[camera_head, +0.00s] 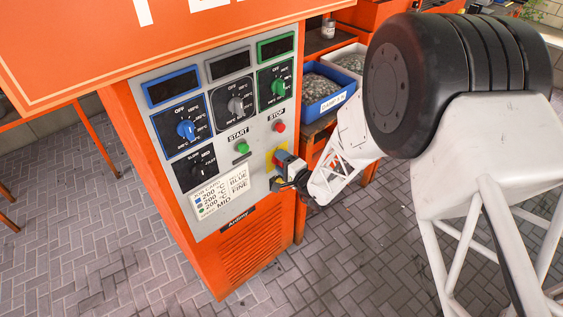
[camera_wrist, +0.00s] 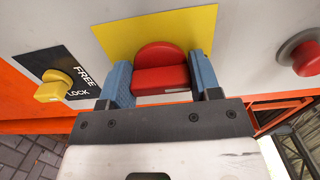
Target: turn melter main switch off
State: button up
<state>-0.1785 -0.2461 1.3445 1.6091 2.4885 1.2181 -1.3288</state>
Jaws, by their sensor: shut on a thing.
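The melter main switch (camera_wrist: 160,70) is a red rotary knob on a yellow plate (camera_wrist: 120,37), seen close up in the wrist view. My gripper (camera_wrist: 162,85) has its two blue-grey fingers on either side of the red handle and is shut on it. In the head view my gripper (camera_head: 284,172) is at the lower right of the grey control panel (camera_head: 215,150), in front of the yellow plate (camera_head: 270,161). There the gripper hides part of the switch. The switch's position markings cannot be read.
A yellow FREE/LOCK knob (camera_wrist: 62,87) is left of the switch, and a red stop button (camera_wrist: 306,56) is to its right. The panel carries a green start button (camera_head: 242,147) and blue, grey and green dials. A blue bin (camera_head: 322,92) stands behind. Brick floor lies in front.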

jog(key=o, duration=0.9)
jog(key=shift+v, duration=3.9)
jog(key=s+a+r+n+g, duration=0.1)
jog(key=s+r+n+g, duration=0.3)
jog(key=s+r+g, duration=0.45)
jog(key=s+r+n+g, duration=0.3)
jog(key=s+r, duration=0.2)
jog(key=r, duration=0.7)
jog(key=s+d+r+h, duration=0.4)
jog(key=s+d, duration=0.2)
jog(key=s+d+r+n+t+h, duration=0.1)
jog(key=s+d+r+h, duration=0.3)
jog(key=s+d, duration=0.2)
jog(key=s+d+r+h, duration=0.4)
jog(key=s+d+h, duration=0.1)
jog(key=s+d, duration=0.1)
jog(key=shift+n, duration=0.3)
